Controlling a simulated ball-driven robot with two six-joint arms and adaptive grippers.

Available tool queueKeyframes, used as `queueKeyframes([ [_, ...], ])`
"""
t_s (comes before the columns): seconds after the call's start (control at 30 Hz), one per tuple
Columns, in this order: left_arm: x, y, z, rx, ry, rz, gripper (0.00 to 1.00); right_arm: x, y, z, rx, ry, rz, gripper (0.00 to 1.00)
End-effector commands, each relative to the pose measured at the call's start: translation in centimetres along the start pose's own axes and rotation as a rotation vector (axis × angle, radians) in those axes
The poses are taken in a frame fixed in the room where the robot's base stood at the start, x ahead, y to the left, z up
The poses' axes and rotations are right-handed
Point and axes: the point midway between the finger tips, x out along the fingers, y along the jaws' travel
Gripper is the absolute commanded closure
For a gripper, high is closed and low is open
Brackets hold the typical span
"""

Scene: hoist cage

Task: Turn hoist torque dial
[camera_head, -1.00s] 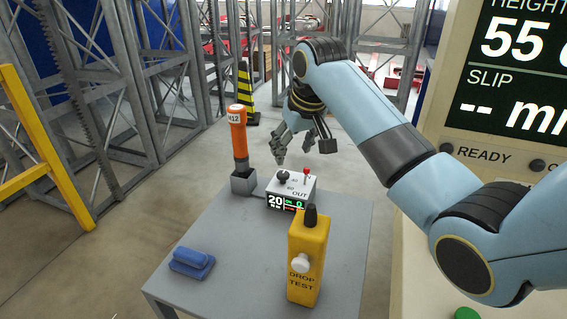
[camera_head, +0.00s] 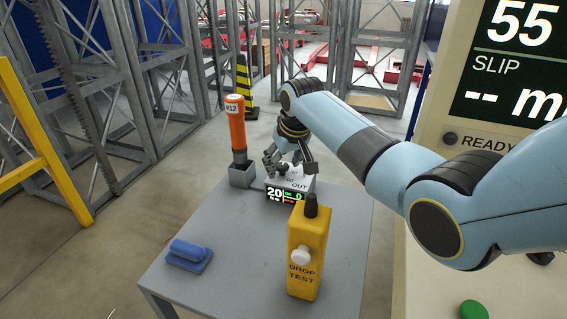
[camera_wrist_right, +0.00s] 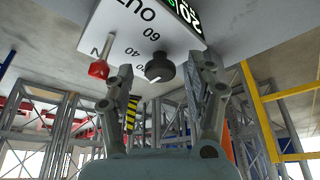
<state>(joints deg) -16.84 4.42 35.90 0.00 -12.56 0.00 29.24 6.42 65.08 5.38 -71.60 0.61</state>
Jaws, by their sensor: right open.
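The torque dial is a black round knob (camera_wrist_right: 160,68) with a white pointer mark, beside a scale reading 60, 40, 20. It sits on a small white-topped box (camera_head: 298,184) on the grey table. The box's front display (camera_head: 285,195) shows 20 and a green 0. A red-tipped lever (camera_wrist_right: 98,69) stands beside the knob in the wrist view. My right gripper (camera_head: 281,162) is open over the box. In the wrist view its fingertips are on either side of the knob, apart from it. In the head view the gripper mostly hides the knob and lever. My left gripper is not in view.
An orange M12 tool (camera_head: 235,125) stands in a grey holder (camera_head: 242,176) just left of the box. A yellow DROP TEST pendant (camera_head: 307,252) stands in front. A blue block (camera_head: 188,252) lies at front left. A display panel (camera_head: 515,60) stands at right.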

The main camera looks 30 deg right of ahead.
Motion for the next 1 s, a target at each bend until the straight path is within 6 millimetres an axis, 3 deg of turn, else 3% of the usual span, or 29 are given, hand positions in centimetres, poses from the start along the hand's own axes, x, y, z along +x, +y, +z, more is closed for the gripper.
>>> queueKeyframes([
  [0.13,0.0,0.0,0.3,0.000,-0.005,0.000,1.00,0.0,0.0,0.0,0.000,0.000,0.000,0.46],
  [0.53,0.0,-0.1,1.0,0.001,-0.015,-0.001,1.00,-0.1,0.0,0.0,0.000,0.000,0.000,0.98],
  [1.0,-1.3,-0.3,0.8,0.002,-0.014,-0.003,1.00,-0.3,-0.1,-0.1,0.103,-0.002,0.042,1.00],
])
